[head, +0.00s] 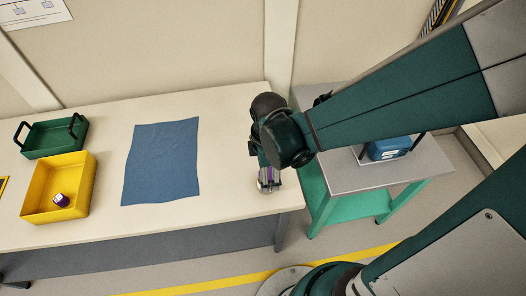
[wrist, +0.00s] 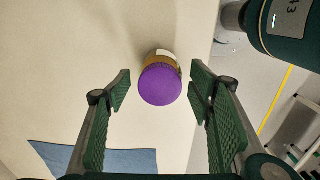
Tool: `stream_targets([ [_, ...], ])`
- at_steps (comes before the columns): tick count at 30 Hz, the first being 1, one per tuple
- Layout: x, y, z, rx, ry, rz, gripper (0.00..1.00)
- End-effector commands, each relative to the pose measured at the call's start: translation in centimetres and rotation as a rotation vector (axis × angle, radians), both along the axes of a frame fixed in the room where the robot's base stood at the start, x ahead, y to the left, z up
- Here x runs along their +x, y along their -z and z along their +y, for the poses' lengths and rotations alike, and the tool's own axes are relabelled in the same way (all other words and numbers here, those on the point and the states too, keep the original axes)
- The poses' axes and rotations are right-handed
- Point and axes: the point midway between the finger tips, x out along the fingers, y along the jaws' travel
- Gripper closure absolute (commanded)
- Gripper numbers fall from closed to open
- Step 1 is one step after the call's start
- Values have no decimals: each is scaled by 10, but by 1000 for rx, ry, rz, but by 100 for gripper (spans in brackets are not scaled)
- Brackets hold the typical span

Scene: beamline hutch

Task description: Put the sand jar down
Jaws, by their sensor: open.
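The sand jar (wrist: 160,84) has a purple lid and a sand-coloured side, and it appears to stand on the pale table top near its right end. In the wrist view it lies between my gripper's fingertips (wrist: 161,88), with a clear gap on each side. In the head view my gripper (head: 268,184) points down at the table's right end and is open. Only a bit of purple shows between the fingers there, so the jar is mostly hidden.
A blue cloth (head: 160,162) lies mid-table. A yellow bin (head: 84,187) with a small purple-and-white item (head: 61,199) and a green handled tray (head: 54,153) are at left. A grey-topped side table (head: 345,181) holds a blue case (head: 389,148) at right.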

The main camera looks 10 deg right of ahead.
Motion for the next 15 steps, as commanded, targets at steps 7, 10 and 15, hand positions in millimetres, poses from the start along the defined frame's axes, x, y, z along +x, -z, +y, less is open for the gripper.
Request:
stream_targets([
  [7,-1,-30,0,0,0,0,47],
  [10,0,-41,0,0,0,0,47],
  [15,0,-57,0,0,0,0,47],
])
